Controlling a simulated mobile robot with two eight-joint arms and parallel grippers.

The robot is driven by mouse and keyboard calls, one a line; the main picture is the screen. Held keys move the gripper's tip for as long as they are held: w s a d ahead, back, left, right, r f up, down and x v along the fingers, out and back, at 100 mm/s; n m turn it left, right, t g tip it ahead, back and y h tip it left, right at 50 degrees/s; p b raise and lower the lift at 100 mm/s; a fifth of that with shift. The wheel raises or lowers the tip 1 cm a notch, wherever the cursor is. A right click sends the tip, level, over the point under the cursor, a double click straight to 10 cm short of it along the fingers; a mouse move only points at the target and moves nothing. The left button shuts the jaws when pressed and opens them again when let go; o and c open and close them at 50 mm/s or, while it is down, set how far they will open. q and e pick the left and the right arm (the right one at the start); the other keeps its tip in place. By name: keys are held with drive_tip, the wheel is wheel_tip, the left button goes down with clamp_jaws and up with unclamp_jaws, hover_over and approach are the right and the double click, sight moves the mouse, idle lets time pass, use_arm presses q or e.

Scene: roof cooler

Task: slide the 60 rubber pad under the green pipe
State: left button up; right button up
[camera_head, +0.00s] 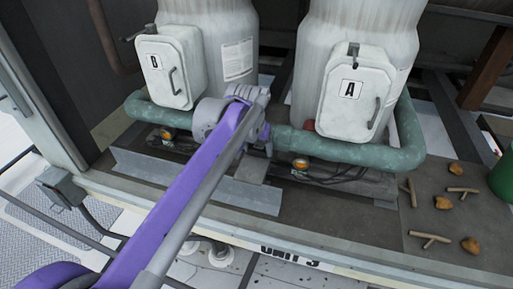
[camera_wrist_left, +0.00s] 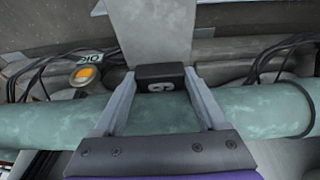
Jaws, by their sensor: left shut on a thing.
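The green pipe (camera_head: 350,150) runs across the front of the two tanks in the head view. It also crosses the left wrist view (camera_wrist_left: 60,122). My left gripper (camera_head: 259,140) is at the pipe's middle, between the two tanks. In the left wrist view my left gripper (camera_wrist_left: 160,85) is shut on a small black rubber pad (camera_wrist_left: 152,72), held between its fingertips. The pad shows a pale mark like a 6, not fully readable. It appears at the pipe's edge, against a grey plate (camera_wrist_left: 155,30). I cannot tell whether it touches either. My right gripper is not in view.
White boxes marked A (camera_head: 352,95) and with another letter (camera_head: 170,68) sit on the tanks. An amber-topped fitting (camera_head: 300,164) and black cables lie close to the pipe. Brown lumps and T-shaped pieces (camera_head: 430,238) lie on the right of the ledge.

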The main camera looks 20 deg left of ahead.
use_arm(q)
drive_tip(key=shift+w+r, duration=0.2)
drive_tip(key=shift+w, duration=0.1)
drive_tip(key=o, duration=1.4)
drive_tip(key=shift+r, duration=0.45)
drive_tip(key=v, duration=0.9)
drive_tip(key=shift+s+r+p, duration=0.25)
drive_tip(key=shift+s+p, duration=0.1)
drive_tip(key=shift+s, duration=0.2)
drive_tip(key=shift+s+f, duration=0.1)
